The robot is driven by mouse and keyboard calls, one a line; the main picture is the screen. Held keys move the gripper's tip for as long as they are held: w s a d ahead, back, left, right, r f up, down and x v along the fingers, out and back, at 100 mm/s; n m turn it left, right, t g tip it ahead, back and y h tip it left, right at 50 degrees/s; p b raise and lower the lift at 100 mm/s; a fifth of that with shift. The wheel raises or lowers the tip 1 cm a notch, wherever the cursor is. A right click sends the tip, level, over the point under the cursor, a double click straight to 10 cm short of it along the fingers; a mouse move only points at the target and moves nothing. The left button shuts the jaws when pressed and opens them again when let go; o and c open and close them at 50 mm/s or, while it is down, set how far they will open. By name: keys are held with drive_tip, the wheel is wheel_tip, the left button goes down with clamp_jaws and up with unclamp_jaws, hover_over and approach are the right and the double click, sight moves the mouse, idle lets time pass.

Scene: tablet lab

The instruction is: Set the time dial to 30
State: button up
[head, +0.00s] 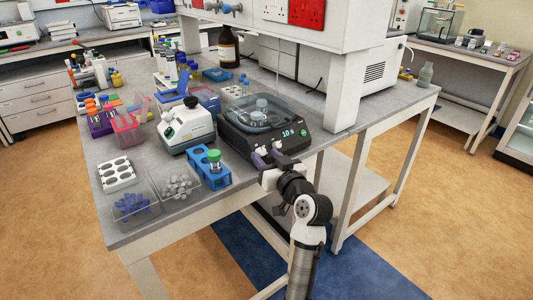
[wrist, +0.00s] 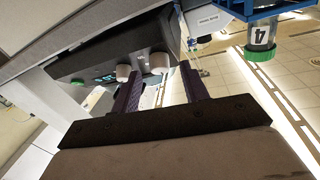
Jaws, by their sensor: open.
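The black machine (head: 235,135) with a clear lid stands on the bench; its display (head: 288,133) reads 10 s. Its front also shows in the wrist view (wrist: 75,65), turned over. Two pale knobs sit on this front: one (wrist: 123,72) nearer the display, the other (wrist: 158,60) farther from it. I cannot read which is the time dial. My gripper (head: 268,158) is open at the machine's front, and its dark fingers (wrist: 160,72) point at the panel. The farther knob appears between the fingertips; the nearer knob is beside the left finger. Contact cannot be told.
A blue tube rack (head: 205,176) with a green-capped tube stands left of my gripper; the tube (wrist: 262,35) shows in the wrist view. A white device (head: 187,125) is left of the machine. The floor in front is clear.

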drive_tip(key=shift+w+a, duration=0.15)
drive_tip(key=shift+w, duration=0.15)
clamp_jaws()
drive_tip(key=shift+r, duration=0.1)
